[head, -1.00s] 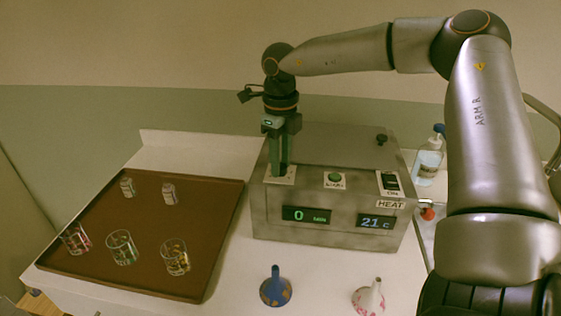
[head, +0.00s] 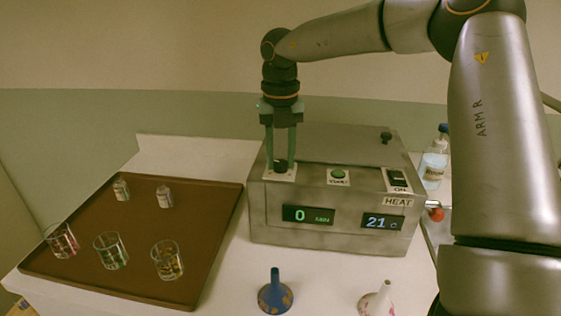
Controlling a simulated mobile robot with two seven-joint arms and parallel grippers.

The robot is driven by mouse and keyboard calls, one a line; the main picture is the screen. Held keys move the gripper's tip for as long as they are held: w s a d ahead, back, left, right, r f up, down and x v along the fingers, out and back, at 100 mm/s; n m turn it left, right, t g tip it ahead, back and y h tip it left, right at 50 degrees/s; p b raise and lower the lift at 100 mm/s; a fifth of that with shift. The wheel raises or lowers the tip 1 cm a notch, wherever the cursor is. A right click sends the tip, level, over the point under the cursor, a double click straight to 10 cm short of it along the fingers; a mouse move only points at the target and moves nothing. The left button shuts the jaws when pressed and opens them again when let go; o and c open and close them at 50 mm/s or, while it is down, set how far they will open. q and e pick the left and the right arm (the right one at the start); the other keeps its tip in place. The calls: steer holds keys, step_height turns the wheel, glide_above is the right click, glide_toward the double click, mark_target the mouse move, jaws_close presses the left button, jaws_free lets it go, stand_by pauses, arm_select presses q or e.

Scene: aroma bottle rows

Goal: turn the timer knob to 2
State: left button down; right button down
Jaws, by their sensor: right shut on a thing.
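The timer knob (head: 280,165) is a dark knob on a pale plate at the top left of the grey metal heater box (head: 350,230). My right gripper (head: 281,160) points straight down over it, and its two green fingers are shut on the knob from both sides. The left display (head: 307,215) on the box front reads a green 0 with small text beside it. The fingers partly cover the knob, and its pointer cannot be made out. My left gripper is not in view.
The box also has a green start button (head: 338,174), an ON switch (head: 397,178) and a display (head: 382,223) reading 21 C. A brown tray (head: 205,245) with several glasses and small jars stands left. A blue funnel (head: 275,295) and a pale funnel (head: 377,302) stand in front.

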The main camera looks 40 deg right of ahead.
mark_target(280, 162)
steer(key=m, duration=0.4)
steer(key=shift+m+b, duration=0.3)
steer(key=shift+b, duration=0.05)
steer(key=m, duration=0.4)
steer(key=shift+m, duration=0.3)
steer(key=c, duration=0.5)
jaws_free()
step_height(280, 162, up, 13)
steer(key=shift+f+p, duration=0.2)
steer(key=shift+p, duration=0.75)
